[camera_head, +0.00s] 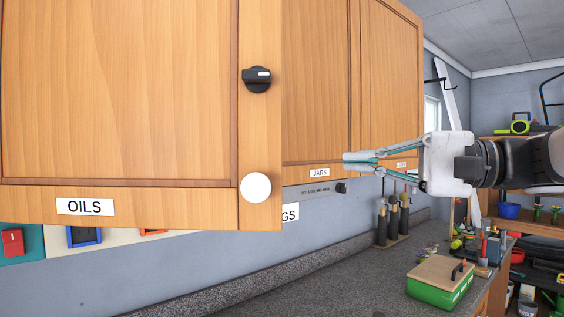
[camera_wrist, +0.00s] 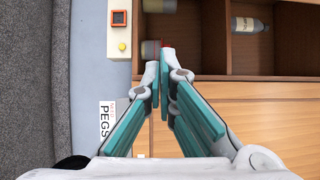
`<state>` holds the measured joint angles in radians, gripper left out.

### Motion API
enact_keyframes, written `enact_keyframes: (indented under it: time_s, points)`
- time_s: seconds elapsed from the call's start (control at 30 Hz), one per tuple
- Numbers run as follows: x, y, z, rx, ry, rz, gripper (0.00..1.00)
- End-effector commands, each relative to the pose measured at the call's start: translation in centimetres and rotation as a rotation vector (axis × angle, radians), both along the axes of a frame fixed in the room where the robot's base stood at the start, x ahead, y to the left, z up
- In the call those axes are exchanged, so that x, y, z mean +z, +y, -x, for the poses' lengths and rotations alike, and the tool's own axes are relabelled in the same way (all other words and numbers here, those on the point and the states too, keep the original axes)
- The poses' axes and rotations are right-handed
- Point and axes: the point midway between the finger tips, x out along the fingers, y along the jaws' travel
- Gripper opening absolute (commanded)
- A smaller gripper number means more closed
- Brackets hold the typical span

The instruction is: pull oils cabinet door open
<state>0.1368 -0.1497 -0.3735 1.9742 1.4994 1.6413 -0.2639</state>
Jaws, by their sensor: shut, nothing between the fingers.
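The oils cabinet door (camera_head: 120,90), wooden with an OILS label (camera_head: 85,207), fills the left of the head view. It stands out in front of the JARS door, so it looks swung open. A black knob (camera_head: 257,80) and a round white knob (camera_head: 256,187) sit on its right edge. My gripper (camera_head: 346,157) is shut and empty, right of that edge and apart from both knobs. In the wrist view, the fingertips (camera_wrist: 160,66) point toward an open cabinet interior (camera_wrist: 203,35) with shelves and a bottle (camera_wrist: 250,25). How far the door is open cannot be told.
Closed wooden doors with a JARS label (camera_head: 319,173) are behind my gripper. Below are a grey counter (camera_head: 300,280), a green box with a wooden lid (camera_head: 442,280) and dark bottles (camera_head: 393,218). A PEGS label (camera_wrist: 106,125) shows in the wrist view.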

Motion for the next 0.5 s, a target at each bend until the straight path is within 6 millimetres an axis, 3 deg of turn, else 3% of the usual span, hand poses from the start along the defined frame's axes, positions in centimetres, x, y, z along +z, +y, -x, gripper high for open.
enact_keyframes:
  time_s: [0.5]
  points:
    - [0.1, 8.3, -3.4, 0.004, 0.003, 0.003, 0.00]
